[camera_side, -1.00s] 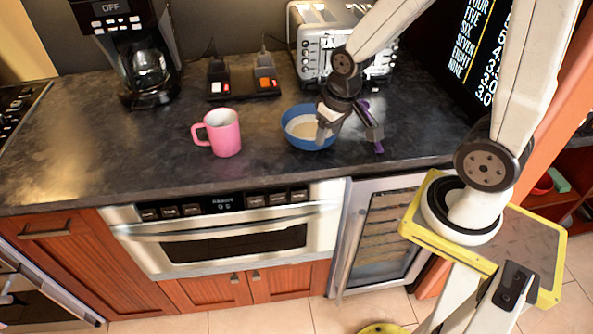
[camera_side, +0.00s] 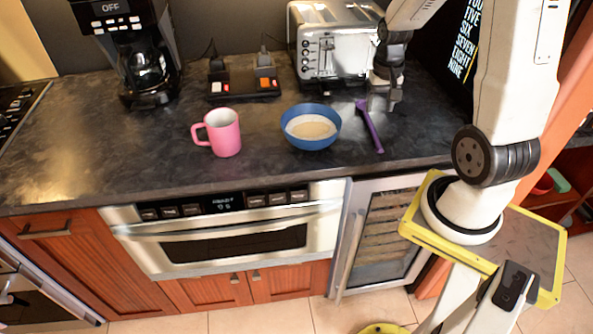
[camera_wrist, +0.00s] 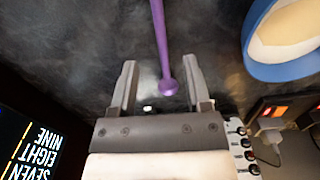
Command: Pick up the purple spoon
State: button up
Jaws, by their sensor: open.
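The purple spoon (camera_side: 371,127) lies on the dark countertop to the right of the blue bowl (camera_side: 311,127). My gripper (camera_side: 382,104) is at the spoon's far end, near the toaster. In the wrist view the spoon (camera_wrist: 160,45) runs down from the top edge, and its rounded end sits between the two open fingers of my gripper (camera_wrist: 160,88). Nothing is held. Clear gaps show on both sides of the spoon end. How far the fingertips are above the counter is hard to tell.
A chrome toaster (camera_side: 337,45) stands behind the bowl, just left of my gripper. A pink mug (camera_side: 223,133) is left of the bowl. A black rack with small orange-lit items (camera_side: 243,87) and a coffee maker (camera_side: 146,60) stand farther left. A dark menu board (camera_side: 462,45) is at right.

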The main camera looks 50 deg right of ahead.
aim_at(374, 131)
jog(key=shift+f, duration=0.1)
jog(key=shift+f, duration=1.2)
jog(key=shift+f, duration=0.1)
jog(key=shift+f, duration=2.5)
grip_shut()
